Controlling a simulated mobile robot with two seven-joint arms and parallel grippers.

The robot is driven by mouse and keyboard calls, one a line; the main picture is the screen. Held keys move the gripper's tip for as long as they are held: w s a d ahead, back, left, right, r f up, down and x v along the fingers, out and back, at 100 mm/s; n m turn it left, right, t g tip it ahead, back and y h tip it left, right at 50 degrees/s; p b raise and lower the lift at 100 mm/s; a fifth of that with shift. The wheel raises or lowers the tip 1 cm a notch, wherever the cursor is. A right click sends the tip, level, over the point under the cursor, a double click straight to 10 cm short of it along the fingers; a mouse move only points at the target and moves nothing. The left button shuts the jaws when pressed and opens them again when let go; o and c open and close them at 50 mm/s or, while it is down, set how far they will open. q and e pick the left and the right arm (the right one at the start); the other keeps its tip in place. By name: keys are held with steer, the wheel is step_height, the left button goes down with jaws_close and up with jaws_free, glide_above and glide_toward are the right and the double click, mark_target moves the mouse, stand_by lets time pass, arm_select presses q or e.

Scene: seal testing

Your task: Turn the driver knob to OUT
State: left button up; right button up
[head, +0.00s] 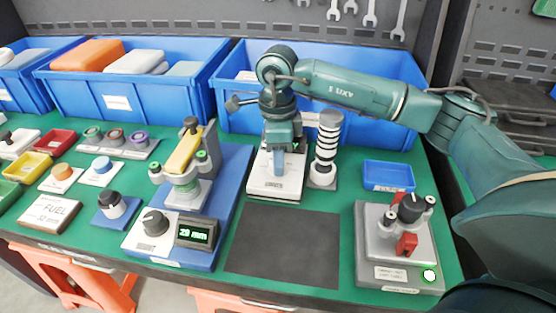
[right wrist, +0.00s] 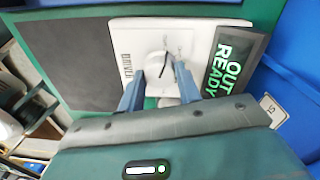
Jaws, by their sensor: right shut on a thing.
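The driver (head: 268,188) is a white box on the green mat, in the middle of the head view, below my right arm. In the right wrist view its white top (right wrist: 135,40) carries the label DRIVER. The driver's display (right wrist: 224,65) reads OUT READY in green letters. The pale round driver knob (right wrist: 166,67) with a dark pointer mark sits between the blue fingers of my right gripper (right wrist: 160,90), which are shut on it. In the head view the right gripper (head: 279,165) points down at the driver and hides the knob. My left gripper is not in view.
A black-and-white striped stack (head: 327,140) stands close right of the driver. Blue bins (head: 330,70) line the back. A dark pad (head: 283,245) lies empty in front. A grey device with a red part (head: 398,255) is at right; a gauge reading 29 mm (head: 195,233) is at left.

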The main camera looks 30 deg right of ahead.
steer(key=shift+n+b, duration=0.45)
steer(key=shift+n, duration=0.55)
steer(key=shift+r, duration=0.1)
steer(key=o, duration=1)
steer(key=shift+c, duration=0.2)
step_height(320, 180, up, 13)
steer(key=shift+w+p, duration=0.3)
steer(key=shift+p, duration=0.15)
